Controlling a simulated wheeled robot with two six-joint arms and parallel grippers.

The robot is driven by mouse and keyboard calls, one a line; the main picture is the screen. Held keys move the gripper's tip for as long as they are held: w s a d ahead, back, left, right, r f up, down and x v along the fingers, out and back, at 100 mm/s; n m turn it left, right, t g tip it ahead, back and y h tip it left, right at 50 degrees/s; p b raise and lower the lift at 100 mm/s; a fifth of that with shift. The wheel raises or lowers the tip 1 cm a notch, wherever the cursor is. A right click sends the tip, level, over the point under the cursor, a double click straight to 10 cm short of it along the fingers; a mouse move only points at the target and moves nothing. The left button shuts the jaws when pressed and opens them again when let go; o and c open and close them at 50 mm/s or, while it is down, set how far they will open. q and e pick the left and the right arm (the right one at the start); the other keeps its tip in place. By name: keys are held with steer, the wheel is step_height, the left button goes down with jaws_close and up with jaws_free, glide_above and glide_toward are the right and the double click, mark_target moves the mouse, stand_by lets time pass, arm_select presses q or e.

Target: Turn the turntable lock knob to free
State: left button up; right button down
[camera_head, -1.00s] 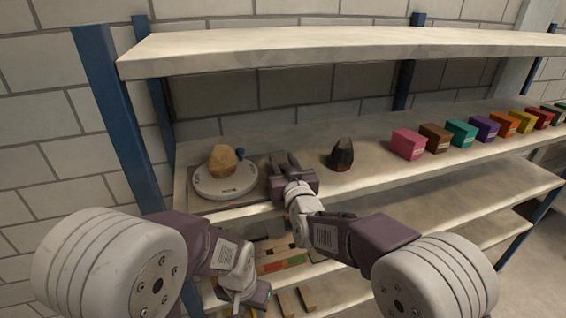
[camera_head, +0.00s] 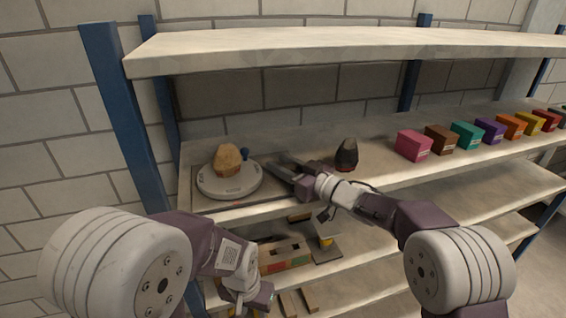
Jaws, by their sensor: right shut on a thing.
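The round white turntable (camera_head: 229,187) sits on a flat base at the left of the middle shelf, with a tan stone-like lump (camera_head: 227,160) on it. My left gripper (camera_head: 248,301) hangs low in front of the lower shelf, away from the turntable. Its fingers are too unclear to read.
A dark stone (camera_head: 346,154) stands right of my right gripper. A row of coloured boxes, starting with a pink one (camera_head: 413,145), runs along the shelf to the right. The upper shelf board (camera_head: 330,48) hangs above. A block with coloured patches (camera_head: 286,256) lies on the shelf below.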

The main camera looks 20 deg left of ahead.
steer(key=shift+s+r+n+g+y+b, duration=0.1)
steer(key=shift+n+g+y+b, duration=0.2)
steer(key=shift+n+g+b, duration=0.3)
steer(key=c, duration=1)
jaws_free()
steer(key=shift+o, duration=0.2)
